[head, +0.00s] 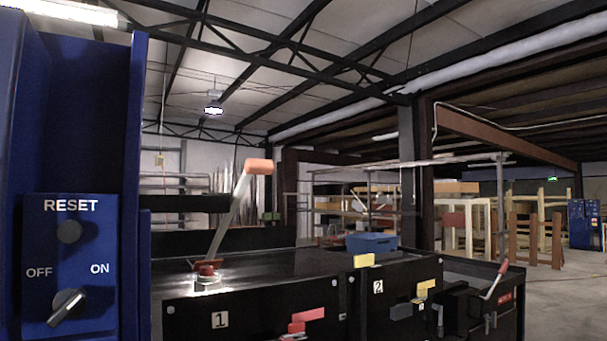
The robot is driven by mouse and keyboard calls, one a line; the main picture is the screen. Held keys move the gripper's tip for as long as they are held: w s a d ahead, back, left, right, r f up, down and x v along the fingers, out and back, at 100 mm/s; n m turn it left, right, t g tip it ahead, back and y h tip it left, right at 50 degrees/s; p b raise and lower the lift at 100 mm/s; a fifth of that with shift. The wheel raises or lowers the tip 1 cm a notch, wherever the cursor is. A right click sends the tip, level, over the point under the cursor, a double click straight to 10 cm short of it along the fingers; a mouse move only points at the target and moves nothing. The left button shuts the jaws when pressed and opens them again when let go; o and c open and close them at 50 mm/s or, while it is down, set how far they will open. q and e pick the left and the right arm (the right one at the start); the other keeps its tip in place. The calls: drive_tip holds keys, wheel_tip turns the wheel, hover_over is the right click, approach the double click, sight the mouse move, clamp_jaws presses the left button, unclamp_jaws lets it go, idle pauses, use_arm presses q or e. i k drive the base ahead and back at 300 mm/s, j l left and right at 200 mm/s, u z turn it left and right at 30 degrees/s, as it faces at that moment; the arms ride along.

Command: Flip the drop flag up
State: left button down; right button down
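Neither of my grippers is in view. I cannot tell for certain which part is the drop flag. A red flag-like piece (307,315) sticks out low on the front of the black conveyor (240,312), right of the label 1. A similar yellow piece (426,285) is on the front near the label 2. A metal lever with an orange grip (259,166) stands raised and tilted right above the conveyor top, by a red button-like part (207,269). A smaller lever with a red grip (503,269) leans at the right end.
A blue control panel (70,265) with a RESET button and an OFF/ON knob (67,307) fills the near left. A blue box (371,243) sits on the conveyor, with a yellow block (364,260) at the edge. Open floor (570,300) lies at right.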

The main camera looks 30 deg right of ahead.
sight(252, 166)
drive_tip(key=z, duration=0.85)
drive_tip(key=i+j+u, duration=0.1)
drive_tip(key=i, duration=0.2)
